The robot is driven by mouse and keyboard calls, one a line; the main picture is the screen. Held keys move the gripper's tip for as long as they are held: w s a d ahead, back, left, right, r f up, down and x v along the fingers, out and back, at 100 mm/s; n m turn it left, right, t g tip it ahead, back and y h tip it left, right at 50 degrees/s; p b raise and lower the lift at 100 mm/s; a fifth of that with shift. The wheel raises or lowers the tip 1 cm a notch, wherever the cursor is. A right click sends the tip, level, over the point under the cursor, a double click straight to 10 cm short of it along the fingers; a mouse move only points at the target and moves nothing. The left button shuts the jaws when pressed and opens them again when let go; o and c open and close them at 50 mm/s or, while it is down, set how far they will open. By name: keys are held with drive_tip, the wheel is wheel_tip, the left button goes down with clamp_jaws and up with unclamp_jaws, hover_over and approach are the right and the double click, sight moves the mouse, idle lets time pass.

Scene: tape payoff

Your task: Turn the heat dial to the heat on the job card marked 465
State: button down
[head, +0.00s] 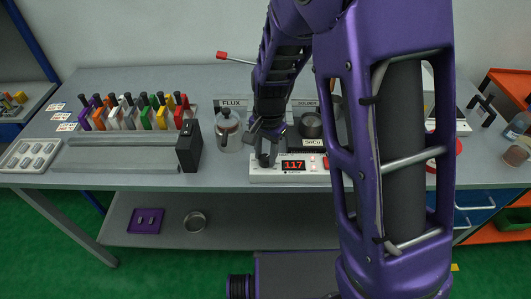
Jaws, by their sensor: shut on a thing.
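A white heat station (310,178) stands at the front of the grey bench, and its red display (293,165) reads 117. My gripper (265,150) points down at the station's left end. It is shut on the dark heat dial (265,160), which is mostly hidden by the fingers. Several small job cards (62,116) lie at the bench's far left. Their print is too small to read, so I cannot tell which is marked 465.
A rack of coloured handles (130,115) and a black block (189,146) are further left.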

drive_tip(key=shift+c, duration=2.3)
unclamp_jaws()
drive_tip(key=shift+r, duration=0.1)
wheel_tip(320, 180, up, 17)
drive_tip(key=shift+s+d+r, duration=0.15)
drive_tip(key=shift+s+d, duration=0.15)
drive_tip(key=shift+d, duration=0.1)
drive_tip(key=shift+d, duration=0.1)
